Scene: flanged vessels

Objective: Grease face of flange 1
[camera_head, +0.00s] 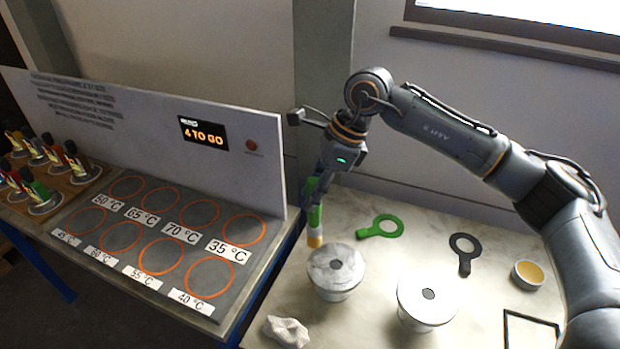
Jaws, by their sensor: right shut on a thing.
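My right gripper (322,188) is shut on a green-handled brush (315,226) with a pale, yellowish tip pointing down. The brush tip is beside the back left edge of a white flanged vessel (335,268); I cannot tell whether they touch. This vessel's top face has grey, uneven patches around a dark central hole. A second white flanged vessel (428,297) stands to its right with a cleaner-looking face. No number shows on either, so I cannot tell which is flange 1. My left gripper is out of view.
A green ring with a tab (380,227), a dark ring with a tab (464,252), a round tub with yellow content (528,274), a black square outline (531,331) and a crumpled white cloth (286,332) lie on the light table.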

